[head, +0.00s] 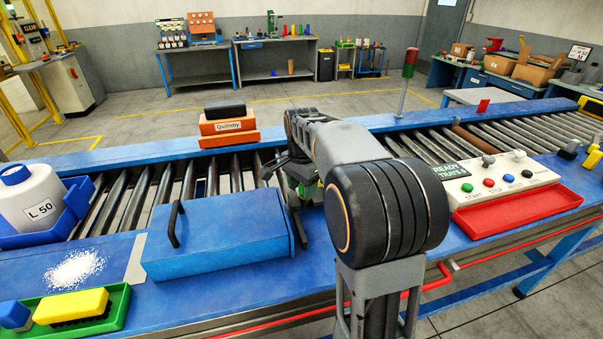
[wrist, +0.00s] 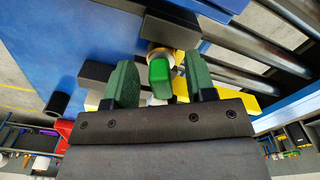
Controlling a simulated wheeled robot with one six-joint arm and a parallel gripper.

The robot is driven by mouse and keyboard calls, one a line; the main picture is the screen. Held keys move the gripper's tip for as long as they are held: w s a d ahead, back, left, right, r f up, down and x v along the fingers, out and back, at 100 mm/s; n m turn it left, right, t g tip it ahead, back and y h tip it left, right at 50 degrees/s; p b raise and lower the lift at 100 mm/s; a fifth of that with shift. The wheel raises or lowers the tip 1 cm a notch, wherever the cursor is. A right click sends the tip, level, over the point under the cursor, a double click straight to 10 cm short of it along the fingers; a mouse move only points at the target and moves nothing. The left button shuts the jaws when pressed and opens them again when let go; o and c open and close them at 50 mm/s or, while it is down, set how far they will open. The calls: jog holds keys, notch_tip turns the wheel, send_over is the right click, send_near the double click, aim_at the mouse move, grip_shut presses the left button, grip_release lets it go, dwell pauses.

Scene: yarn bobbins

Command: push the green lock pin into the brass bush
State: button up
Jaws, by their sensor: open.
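The green lock pin (wrist: 159,72) shows in the wrist view, between the two dark green fingers of my gripper (wrist: 161,64). My gripper is open, with a visible gap between the pin and each finger. A brass-coloured round part (wrist: 182,63), seemingly the bush, shows behind and beside the pin, with a grey ring at its edge. The pin hides part of it, so I cannot tell how deep the pin sits. In the head view my gripper (head: 290,180) is over the roller conveyor's near edge, right of the blue lidded box; my arm hides much of that spot.
The blue box (head: 215,243) with a black handle stands close left of my gripper. An orange block labelled Quinsby (head: 228,127) sits behind it. A control panel (head: 492,185) and red tray (head: 518,212) are to the right. Metal rollers (wrist: 255,45) show beside the fingers.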

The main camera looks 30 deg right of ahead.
notch_tip(320, 180, up, 14)
jog(key=shift+f+p, duration=0.25)
jog(key=shift+p, duration=0.1)
dwell(0.5)
